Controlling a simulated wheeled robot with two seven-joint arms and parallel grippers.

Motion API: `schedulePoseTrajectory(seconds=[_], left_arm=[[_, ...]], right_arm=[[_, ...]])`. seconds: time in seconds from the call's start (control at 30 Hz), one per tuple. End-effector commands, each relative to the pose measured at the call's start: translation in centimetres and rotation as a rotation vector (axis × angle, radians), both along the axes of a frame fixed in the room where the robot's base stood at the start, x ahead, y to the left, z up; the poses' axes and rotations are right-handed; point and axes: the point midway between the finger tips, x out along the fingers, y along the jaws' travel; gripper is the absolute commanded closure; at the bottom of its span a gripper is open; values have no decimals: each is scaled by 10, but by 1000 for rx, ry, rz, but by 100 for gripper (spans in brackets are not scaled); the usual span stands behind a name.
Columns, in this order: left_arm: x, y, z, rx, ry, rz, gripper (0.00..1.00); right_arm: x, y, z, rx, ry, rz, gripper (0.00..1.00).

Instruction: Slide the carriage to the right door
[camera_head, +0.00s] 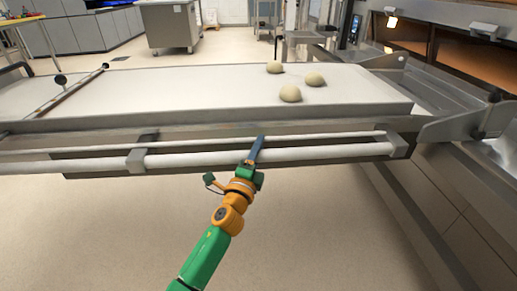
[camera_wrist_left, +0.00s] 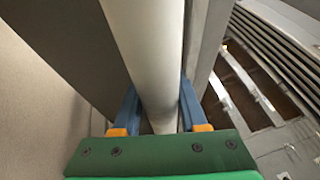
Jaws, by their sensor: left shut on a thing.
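The carriage is a wide loader with a white flat bed (camera_head: 190,95) and a grey metal frame. A white handle bar (camera_head: 320,153) runs along its near side on brackets. My left gripper (camera_head: 256,152) is shut on this bar, right of the middle bracket. In the left wrist view the blue fingers (camera_wrist_left: 158,105) stand on both sides of the bar (camera_wrist_left: 150,45). Three pale dough balls (camera_head: 290,93) lie on the right part of the bed. An oven door (camera_head: 465,55) with an orange glow is at the upper right. My right gripper is not in view.
A metal side plate (camera_head: 455,125) and the oven front (camera_head: 425,190) stand at the carriage's right end. The floor (camera_head: 110,230) in front is clear. A steel cabinet (camera_head: 170,25) and grey counters (camera_head: 75,33) stand at the back.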

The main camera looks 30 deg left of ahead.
Motion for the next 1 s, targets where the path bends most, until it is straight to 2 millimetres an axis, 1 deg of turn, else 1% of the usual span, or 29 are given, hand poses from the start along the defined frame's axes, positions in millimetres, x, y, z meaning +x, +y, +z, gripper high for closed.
schedulePoseTrajectory(seconds=[0.1,0.47,0.5,0.6,0.87,0.93,1.0], left_arm=[[0,0,2,2,-4,0,100],[0,0,1,0,-2,-1,100],[0,-1,0,-1,-1,-1,53],[0,0,0,-1,-1,-1,28],[0,0,1,0,-2,0,28],[-3,-1,0,-1,-2,0,28],[-12,-2,-1,-2,0,-1,28]], right_arm=[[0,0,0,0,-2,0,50],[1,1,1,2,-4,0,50],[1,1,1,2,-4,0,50],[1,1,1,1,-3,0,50],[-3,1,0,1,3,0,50],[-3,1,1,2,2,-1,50],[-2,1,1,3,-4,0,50]])
